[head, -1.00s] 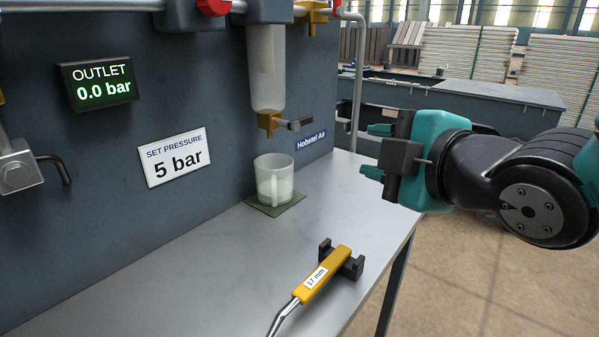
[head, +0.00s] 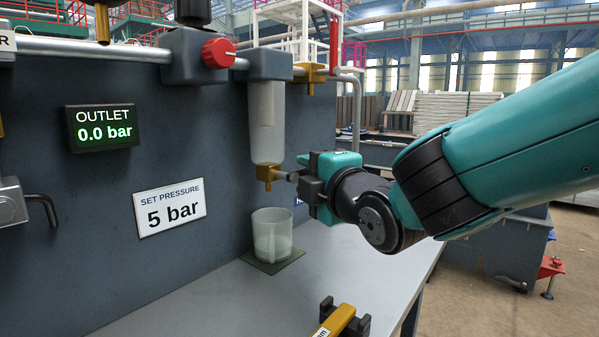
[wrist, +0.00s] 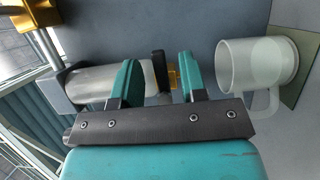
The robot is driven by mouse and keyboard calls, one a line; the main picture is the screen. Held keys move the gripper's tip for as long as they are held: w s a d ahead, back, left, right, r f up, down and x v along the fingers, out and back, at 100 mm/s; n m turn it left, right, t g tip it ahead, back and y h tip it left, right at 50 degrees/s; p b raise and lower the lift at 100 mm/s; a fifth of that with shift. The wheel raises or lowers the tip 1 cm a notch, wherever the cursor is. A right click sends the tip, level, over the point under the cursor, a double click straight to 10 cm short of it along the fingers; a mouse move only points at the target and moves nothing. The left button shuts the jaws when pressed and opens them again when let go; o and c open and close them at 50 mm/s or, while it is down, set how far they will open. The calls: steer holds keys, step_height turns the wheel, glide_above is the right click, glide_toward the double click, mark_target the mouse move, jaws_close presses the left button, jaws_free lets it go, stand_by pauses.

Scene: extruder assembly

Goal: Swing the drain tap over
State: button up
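The drain tap (head: 267,173) is a gold fitting under the clear filter bowl (head: 266,125), with a short grey and black lever (head: 285,177) pointing right. My gripper (head: 303,176) is at the lever's free end. In the wrist view, my gripper (wrist: 158,72) has its two teal fingers apart. The dark lever (wrist: 158,66) shows between them, with a gap to each finger. The gold tap (wrist: 173,78) lies just beyond, beside the right finger. Whether a finger touches the lever is hard to tell.
A frosted mug (head: 272,236) stands on a green mat (head: 290,259) below the tap; it also shows at right in the wrist view (wrist: 255,70). A yellow-handled wrench (head: 336,320) rests in a black holder at the bench front. The dark panel (head: 100,210) stands close behind.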

steer(key=x, duration=0.3)
steer(key=shift+w+a, duration=0.15)
steer(key=shift+w, duration=0.15)
jaws_close()
